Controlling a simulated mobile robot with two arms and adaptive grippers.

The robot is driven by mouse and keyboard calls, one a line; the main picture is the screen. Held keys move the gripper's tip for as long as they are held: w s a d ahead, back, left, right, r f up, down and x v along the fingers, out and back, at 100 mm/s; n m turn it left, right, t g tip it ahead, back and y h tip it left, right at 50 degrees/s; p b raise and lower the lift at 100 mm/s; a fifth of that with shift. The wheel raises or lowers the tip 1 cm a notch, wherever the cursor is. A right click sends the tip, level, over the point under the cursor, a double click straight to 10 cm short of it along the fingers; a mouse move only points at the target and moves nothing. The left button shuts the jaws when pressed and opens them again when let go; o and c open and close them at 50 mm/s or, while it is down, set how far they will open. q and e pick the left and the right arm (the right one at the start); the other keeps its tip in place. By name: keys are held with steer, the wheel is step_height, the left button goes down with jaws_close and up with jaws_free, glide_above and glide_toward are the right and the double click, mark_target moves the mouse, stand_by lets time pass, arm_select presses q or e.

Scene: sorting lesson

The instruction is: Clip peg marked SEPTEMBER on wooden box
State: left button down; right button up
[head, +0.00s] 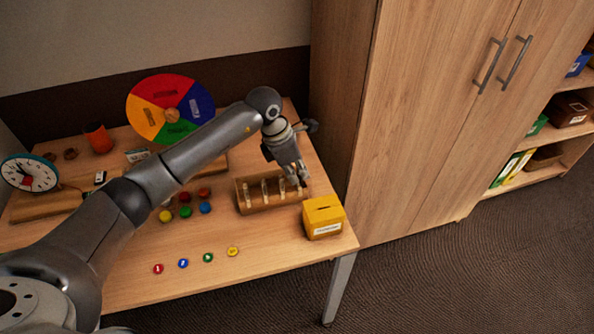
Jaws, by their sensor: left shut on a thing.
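The wooden box (273,201) is a long, low brown box near the right end of the table. Several pale pegs (265,188) stand along it. Their markings are too small to read, so I cannot tell which one says SEPTEMBER. My left gripper (298,183) points down at the right end of the wooden box. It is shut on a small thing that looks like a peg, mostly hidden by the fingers. I cannot tell if that peg touches the box. My right gripper is not in view.
A yellow slotted box (323,217) stands close to the right of the gripper, at the table corner. Coloured balls (185,212), small discs (208,257), a colour wheel (170,108) and a clock (30,173) are on the table. A tall cabinet (430,110) stands behind right.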

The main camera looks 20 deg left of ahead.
arm_select(q)
steer(key=c, duration=1.5)
jaws_free()
steer(key=shift+r, duration=0.15)
